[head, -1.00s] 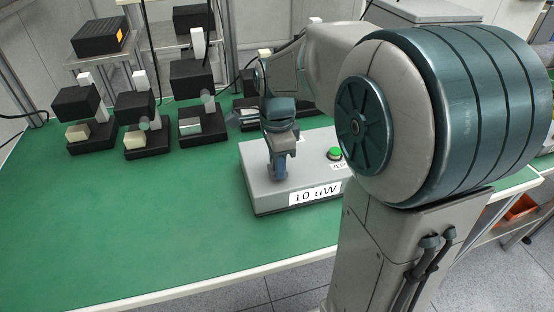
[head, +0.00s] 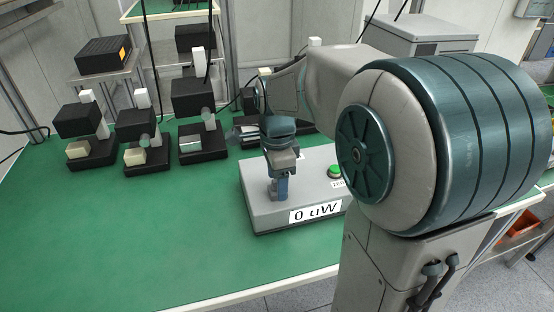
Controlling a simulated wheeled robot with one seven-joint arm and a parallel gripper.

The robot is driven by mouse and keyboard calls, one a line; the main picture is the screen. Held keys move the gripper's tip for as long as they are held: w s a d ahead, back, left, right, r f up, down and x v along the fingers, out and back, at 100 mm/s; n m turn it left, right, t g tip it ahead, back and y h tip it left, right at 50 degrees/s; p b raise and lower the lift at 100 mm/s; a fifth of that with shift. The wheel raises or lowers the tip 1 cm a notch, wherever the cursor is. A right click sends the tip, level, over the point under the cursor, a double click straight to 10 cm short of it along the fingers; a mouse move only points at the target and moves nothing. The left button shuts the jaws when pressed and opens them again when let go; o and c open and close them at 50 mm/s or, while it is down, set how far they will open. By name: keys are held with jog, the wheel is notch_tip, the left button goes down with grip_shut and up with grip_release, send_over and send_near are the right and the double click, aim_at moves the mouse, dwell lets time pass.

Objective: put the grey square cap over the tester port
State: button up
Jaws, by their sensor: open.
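The tester is a grey box (head: 318,192) on the green bench, with a round green button (head: 334,171) on top and a front display (head: 315,213) reading "0 uW". My gripper (head: 279,194) points straight down at the left part of the tester's top, its blue fingers at or just above the surface. It is open, though the gap between the fingers is hard to see. The port is hidden behind or under the fingers. I cannot make out the grey square cap apart from the gripper; it may be hidden there too.
Several black device stands (head: 143,150) with pale blocks line the back left of the green bench (head: 130,235). A black box (head: 103,55) stands on a raised shelf behind them. The bench's front left is clear. My arm covers the tester's right end.

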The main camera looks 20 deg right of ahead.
notch_tip(320, 180, up, 13)
jog(key=shift+p, duration=0.45)
jog(key=shift+s, duration=0.1)
jog(key=s+f+n+t, duration=0.2)
jog(key=s+f+n, duration=1)
jog(key=n, duration=0.5)
jog(key=shift+s+n+t+p, duration=0.35)
jog(key=shift+s+n+t, duration=0.05)
jog(key=shift+s, duration=0.4)
